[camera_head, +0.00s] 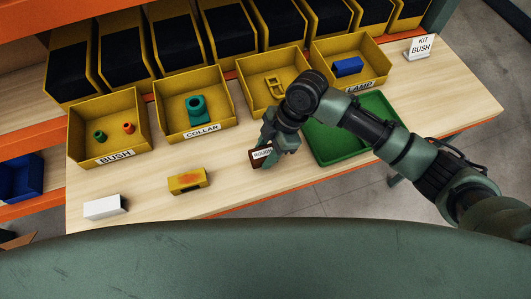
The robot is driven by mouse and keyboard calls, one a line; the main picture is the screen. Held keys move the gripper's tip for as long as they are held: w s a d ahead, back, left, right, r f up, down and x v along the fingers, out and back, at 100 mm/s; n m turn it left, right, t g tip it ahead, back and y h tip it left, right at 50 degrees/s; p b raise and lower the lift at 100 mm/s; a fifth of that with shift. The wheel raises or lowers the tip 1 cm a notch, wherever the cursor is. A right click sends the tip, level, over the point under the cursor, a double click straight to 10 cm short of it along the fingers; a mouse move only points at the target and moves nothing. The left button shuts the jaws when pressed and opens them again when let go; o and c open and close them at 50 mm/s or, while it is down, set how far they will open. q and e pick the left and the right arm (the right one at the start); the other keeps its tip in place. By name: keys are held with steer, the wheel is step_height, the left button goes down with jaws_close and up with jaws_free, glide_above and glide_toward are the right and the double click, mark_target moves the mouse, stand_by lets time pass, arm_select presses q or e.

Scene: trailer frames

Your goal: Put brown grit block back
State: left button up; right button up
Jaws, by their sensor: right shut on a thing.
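The brown grit block (255,159) carries a white label that seems to read "ROUGH". My right gripper (279,147) is shut on it, over the middle of the wooden bench near its front edge. The gripper's fingers hide part of the block, and I cannot tell whether it touches the bench. A yellow block (185,183) with an orange patch lies to its left on the bench. A white block (102,208) lies farther left near the front edge. My left gripper is not in view.
Yellow bins marked BUSH (139,151), COLLAR (229,122) and LAMP (382,79) stand behind, with another yellow bin (245,68) between. A green tray (329,153) lies right, partly under my right arm. A KIT BUSH sign (419,47) stands back right. Bench between blocks is clear.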

steer(key=shift+f, duration=1.15)
steer(key=shift+f, duration=0.1)
steer(key=o, duration=1.2)
steer(key=shift+r, duration=0.2)
steer(key=b+v, duration=0.1)
steer(key=v, duration=1.1)
steer(key=shift+b, duration=0.4)
steer(key=shift+f, duration=0.1)
